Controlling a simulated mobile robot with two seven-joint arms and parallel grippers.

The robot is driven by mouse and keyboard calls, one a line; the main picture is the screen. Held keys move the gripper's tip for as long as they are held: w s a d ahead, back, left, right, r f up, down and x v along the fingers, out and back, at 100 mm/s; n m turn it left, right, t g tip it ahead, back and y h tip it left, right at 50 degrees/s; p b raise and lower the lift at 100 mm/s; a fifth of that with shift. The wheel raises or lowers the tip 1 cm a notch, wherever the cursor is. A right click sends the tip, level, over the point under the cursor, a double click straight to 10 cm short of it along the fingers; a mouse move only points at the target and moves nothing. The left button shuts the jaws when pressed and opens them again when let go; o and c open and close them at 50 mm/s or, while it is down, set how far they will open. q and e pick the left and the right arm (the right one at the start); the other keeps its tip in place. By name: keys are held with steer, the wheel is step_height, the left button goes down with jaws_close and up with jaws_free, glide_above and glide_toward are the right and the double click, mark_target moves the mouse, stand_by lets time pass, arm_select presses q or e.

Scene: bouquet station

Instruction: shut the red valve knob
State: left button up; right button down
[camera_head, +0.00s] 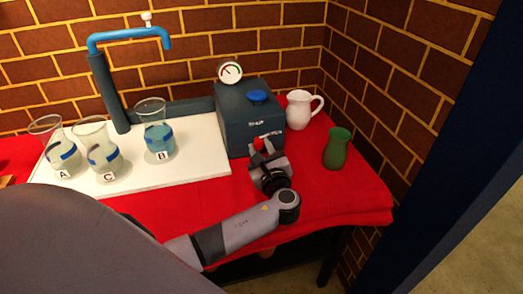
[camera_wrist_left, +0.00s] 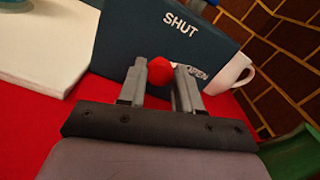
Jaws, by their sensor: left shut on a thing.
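The red valve knob (camera_head: 258,143) is on the front of the dark blue-grey box (camera_head: 232,122). In the left wrist view the knob (camera_wrist_left: 160,71) sits between the two fingers of my left gripper (camera_wrist_left: 162,84), which is shut on it. My left gripper (camera_head: 264,150) reaches it from the front in the head view. The wrist view shows the word SHUT on the box face (camera_wrist_left: 120,45) above the knob and OPEN to its right, partly behind a finger. I cannot tell which way the knob is turned. My right gripper is not in view.
A round gauge (camera_head: 230,72) and a blue knob (camera_head: 259,96) top the box. A white jug (camera_head: 300,110) and green vase (camera_head: 337,148) stand to its right. Labelled glass vases, including B (camera_head: 158,138), stand on the white board (camera_head: 190,170) under a blue spout (camera_head: 130,34).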

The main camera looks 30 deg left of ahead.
arm_select(q)
steer(key=n+b, duration=0.1)
steer(key=n, duration=0.2)
steer(key=shift+f+n, duration=0.15)
steer(key=shift+n, duration=0.25)
steer(key=shift+n+b, duration=0.75)
steer(key=shift+n, duration=0.25)
steer(key=shift+s+f+n+b, duration=0.1)
steer(key=shift+n+b, duration=0.45)
steer(key=shift+n, duration=0.25)
steer(key=shift+n+b, duration=0.65)
steer(key=shift+n, duration=0.35)
steer(key=n+b, duration=0.2)
steer(key=n, duration=0.1)
steer(key=shift+a+f, duration=0.1)
steer(key=shift+n+b, duration=1)
steer(key=shift+n, duration=0.1)
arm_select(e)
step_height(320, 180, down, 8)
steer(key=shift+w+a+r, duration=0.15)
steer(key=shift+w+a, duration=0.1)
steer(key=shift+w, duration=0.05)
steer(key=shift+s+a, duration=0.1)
